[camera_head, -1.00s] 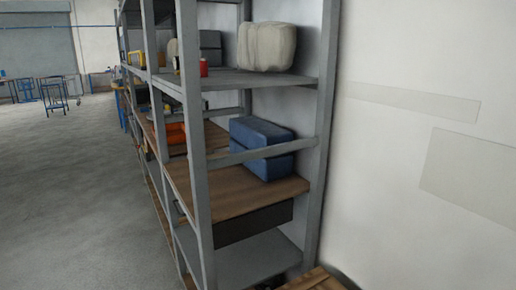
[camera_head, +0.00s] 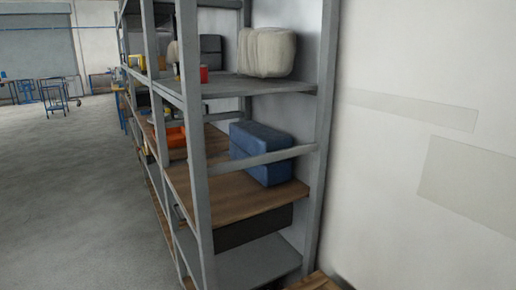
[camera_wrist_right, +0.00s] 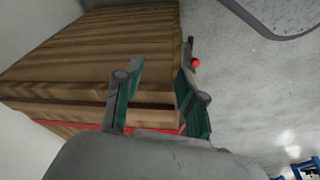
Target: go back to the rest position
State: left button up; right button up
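My right gripper (camera_wrist_right: 160,72) shows in the right wrist view. Its two green-lined fingers stand apart with nothing held between them. Behind the fingers is a wooden-topped box or bench (camera_wrist_right: 100,50) with a red strip along its lower edge; I cannot tell whether the fingers touch it. No gripper shows in the head view, and my left gripper is in neither view.
A grey metal shelf rack (camera_head: 193,120) stands close in front, holding a blue box (camera_head: 262,150), a pale bundle (camera_head: 267,52) and a red item (camera_head: 203,74). A wooden surface (camera_head: 316,283) shows at the bottom. Open floor (camera_head: 60,190) lies to the left.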

jog(key=s+d+f+g+p, duration=0.1)
jog(key=s+d+f+p, duration=0.2)
jog(key=s+f, duration=1.6)
notch_tip(320, 180, down, 3)
jog(key=shift+s+d+f+g+p, duration=0.15)
jog(key=shift+s+g+p, duration=0.2)
jog(key=shift+p, duration=0.45)
